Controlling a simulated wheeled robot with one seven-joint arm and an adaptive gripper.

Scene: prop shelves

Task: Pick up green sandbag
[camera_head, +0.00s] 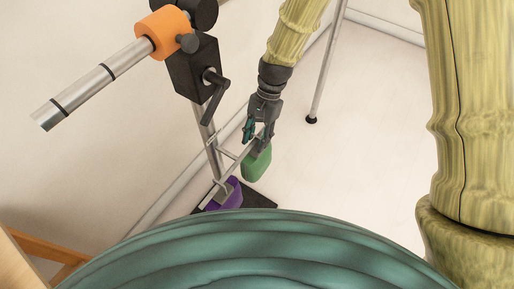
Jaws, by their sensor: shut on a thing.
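The green sandbag (257,163) hangs below my gripper (259,139), near the middle of the head view. My gripper is shut on the sandbag's upper part and points down. The fingertips are small here, and the exact contact is partly hidden by the fingers. I cannot tell whether the sandbag is clear of the stand's base below it.
A light stand with an orange clamp (162,30) and a metal bar rises at the left. A purple bag (228,194) lies at its foot on a dark base (262,198). A thin stand leg (326,75) stands behind. White floor to the right is clear.

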